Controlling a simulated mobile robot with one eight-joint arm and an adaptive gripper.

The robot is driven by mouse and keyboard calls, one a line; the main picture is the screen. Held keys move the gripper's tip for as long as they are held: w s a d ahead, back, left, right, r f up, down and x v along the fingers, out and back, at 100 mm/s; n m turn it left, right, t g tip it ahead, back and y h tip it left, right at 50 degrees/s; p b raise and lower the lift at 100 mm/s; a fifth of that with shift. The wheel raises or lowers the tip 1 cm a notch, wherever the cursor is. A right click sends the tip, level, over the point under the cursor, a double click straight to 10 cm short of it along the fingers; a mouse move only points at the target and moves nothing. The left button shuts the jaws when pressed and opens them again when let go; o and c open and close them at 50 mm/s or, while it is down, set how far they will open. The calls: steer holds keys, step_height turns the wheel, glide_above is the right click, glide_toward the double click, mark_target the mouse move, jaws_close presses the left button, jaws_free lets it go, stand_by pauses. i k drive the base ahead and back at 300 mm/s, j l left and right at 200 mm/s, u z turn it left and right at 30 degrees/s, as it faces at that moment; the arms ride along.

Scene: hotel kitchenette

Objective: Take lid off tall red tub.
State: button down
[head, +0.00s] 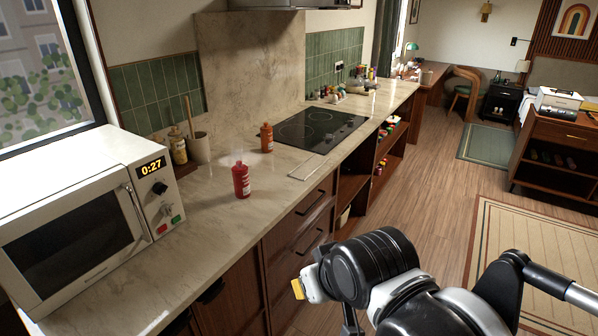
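A tall red tub (241,182) stands upright on the stone counter, right of the microwave and near the counter's front edge. Its top looks pale, and I cannot make out the lid clearly. My gripper (298,289) is at the lower middle of the head view, in front of the drawers and apart from the tub, to its right and nearer to me. Only a pale part with a yellow pad shows. The rest of the gripper is hidden behind my arm, so its opening cannot be seen.
An orange bottle (267,137) stands behind the tub, beside the black cooktop (318,128). A utensil crock (199,148) and a yellow bottle (178,147) stand near the wall. A white microwave (80,215) fills the left. The counter around the tub is clear.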

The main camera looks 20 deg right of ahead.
mark_target(239, 167)
steer(key=i+l+u, duration=0.25)
steer(key=i+l, duration=0.2)
steer(key=i, duration=0.3)
steer(key=i+l+u, duration=0.25)
steer(key=i+l, duration=0.35)
steer(key=i, duration=0.1)
